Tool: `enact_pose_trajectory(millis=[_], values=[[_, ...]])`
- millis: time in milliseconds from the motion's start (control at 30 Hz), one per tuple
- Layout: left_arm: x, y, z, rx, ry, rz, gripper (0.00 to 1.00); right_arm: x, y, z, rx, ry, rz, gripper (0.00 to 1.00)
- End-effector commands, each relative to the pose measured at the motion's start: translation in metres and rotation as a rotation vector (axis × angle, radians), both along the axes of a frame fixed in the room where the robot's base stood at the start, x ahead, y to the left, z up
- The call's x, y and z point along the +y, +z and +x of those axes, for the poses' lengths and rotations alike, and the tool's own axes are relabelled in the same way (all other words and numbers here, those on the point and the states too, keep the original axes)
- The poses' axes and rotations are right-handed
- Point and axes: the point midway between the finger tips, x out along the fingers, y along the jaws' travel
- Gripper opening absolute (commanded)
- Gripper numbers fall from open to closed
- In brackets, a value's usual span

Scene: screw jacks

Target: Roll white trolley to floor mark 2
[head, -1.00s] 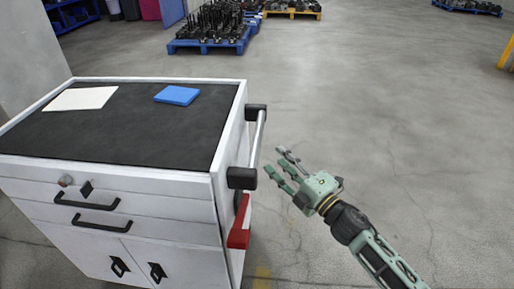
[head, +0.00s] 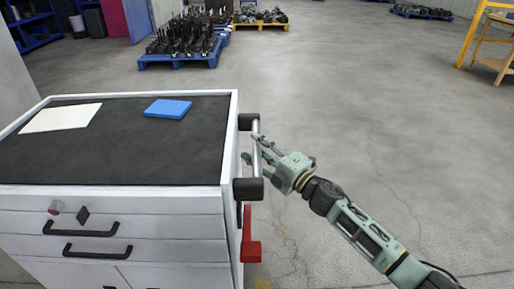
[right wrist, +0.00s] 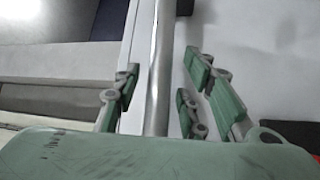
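The white trolley (head: 130,200) stands at the left of the head view, with a black top, drawers and a push handle (head: 255,150) on its right side. The handle is a metal bar between two black mounts; the bar also shows in the right wrist view (right wrist: 160,70). My right gripper (head: 258,151) is at the handle. In the right wrist view its green fingers (right wrist: 165,80) are spread, with the bar between them and gaps on both sides. My left gripper is not in view. No floor mark with a readable number shows.
A red lever (head: 248,238) is on the trolley's side below the handle. A white sheet (head: 62,117) and a blue block (head: 168,108) lie on top. A loaded blue pallet (head: 180,60) stands behind; a yellow frame (head: 472,35) is far right. The floor between is clear.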

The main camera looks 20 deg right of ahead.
Motion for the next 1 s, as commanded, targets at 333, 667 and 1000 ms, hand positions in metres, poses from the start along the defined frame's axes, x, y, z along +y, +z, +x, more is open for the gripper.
enact_pose_trajectory(millis=[333, 667, 1000], values=[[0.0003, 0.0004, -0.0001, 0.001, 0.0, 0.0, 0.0, 0.0012, 0.0004, 0.0025, 0.0, -0.001, -0.001, 0.34], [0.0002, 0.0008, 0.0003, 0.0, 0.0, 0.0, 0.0, 0.0012, 0.0002, 0.0023, 0.0, -0.001, -0.001, 0.05], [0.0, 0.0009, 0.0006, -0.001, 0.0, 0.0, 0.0, 0.0013, 0.0001, 0.0023, 0.0, 0.0, -0.002, 0.0]])
